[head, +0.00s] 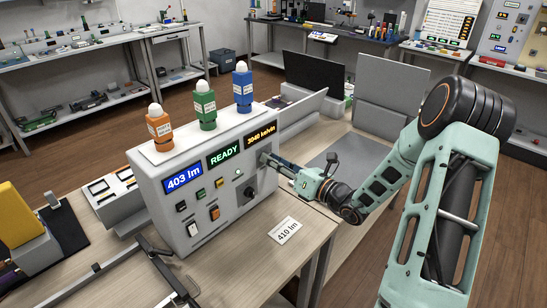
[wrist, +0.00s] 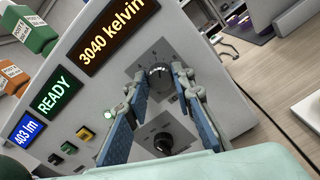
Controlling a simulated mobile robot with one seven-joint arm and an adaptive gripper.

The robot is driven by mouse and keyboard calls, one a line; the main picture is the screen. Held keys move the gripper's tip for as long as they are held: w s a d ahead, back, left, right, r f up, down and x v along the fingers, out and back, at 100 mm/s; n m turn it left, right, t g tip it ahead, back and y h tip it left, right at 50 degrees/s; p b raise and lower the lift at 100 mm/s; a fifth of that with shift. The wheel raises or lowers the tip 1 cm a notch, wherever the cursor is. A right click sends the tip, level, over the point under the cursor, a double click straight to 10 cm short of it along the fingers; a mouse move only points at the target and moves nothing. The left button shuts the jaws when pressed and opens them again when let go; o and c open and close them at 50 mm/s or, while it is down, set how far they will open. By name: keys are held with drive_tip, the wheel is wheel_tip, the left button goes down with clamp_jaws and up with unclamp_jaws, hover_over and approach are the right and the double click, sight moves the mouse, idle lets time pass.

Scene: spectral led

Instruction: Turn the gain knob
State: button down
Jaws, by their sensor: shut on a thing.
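A light grey instrument box (head: 205,150) stands on the table, with displays reading 403 lm, READY and 3040 kelvin. Two dark round knobs are on its front, and I cannot read a label for either. My gripper (head: 267,160) reaches the panel from the right. In the wrist view, its blue-padded fingers (wrist: 160,78) are shut on the upper knob (wrist: 160,73), one on each side, hiding its edges. The lower knob (wrist: 163,143) is free below, between the finger bases in that view. It also shows in the head view (head: 249,191).
A card reading 410 lm (head: 286,230) lies on the table in front of the box. Orange, green and blue bottles (head: 204,106) stand on top. Small buttons and an orange switch (head: 215,212) are left of the knobs.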

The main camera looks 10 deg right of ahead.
idle(0.3)
drive_tip(key=c, duration=1.7)
unclamp_jaws()
drive_tip(key=shift+o, duration=0.2)
drive_tip(key=v, duration=1.2)
